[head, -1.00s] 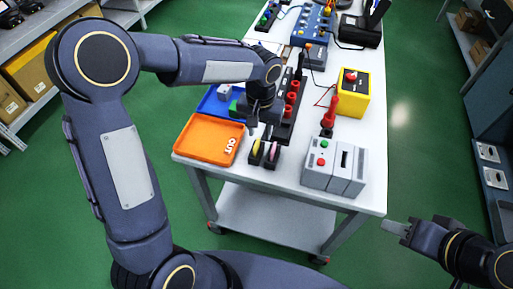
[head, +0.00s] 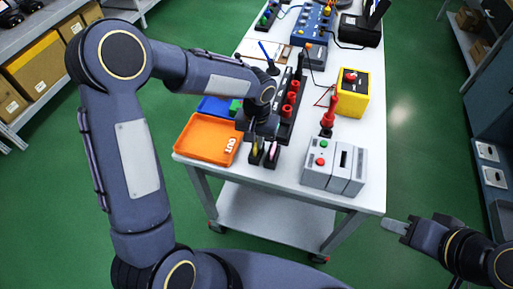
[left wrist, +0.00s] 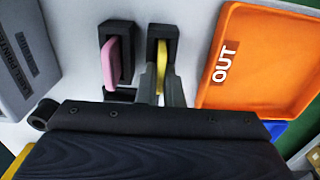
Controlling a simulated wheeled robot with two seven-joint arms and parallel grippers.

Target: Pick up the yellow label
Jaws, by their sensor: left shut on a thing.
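The yellow label (left wrist: 161,62) stands upright in a black slotted holder (left wrist: 163,31) in the left wrist view. My left gripper (left wrist: 160,84) has its fingers on both sides of the label's near end and is shut on it. In the head view the left gripper (head: 259,138) is low over the holders at the table's front edge, and it partly hides the label. A pink label (left wrist: 111,62) stands in a second black holder just to the left in the wrist view. My right gripper (head: 394,226) is off the table at the lower right, its jaw opening unclear.
An orange OUT tray (head: 190,155) lies left of the holders, with a blue tray (head: 207,104) behind it. A grey label printer (head: 325,168) stands to the right. A black rack with red parts (head: 291,98) and a yellow box (head: 353,98) are farther back.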

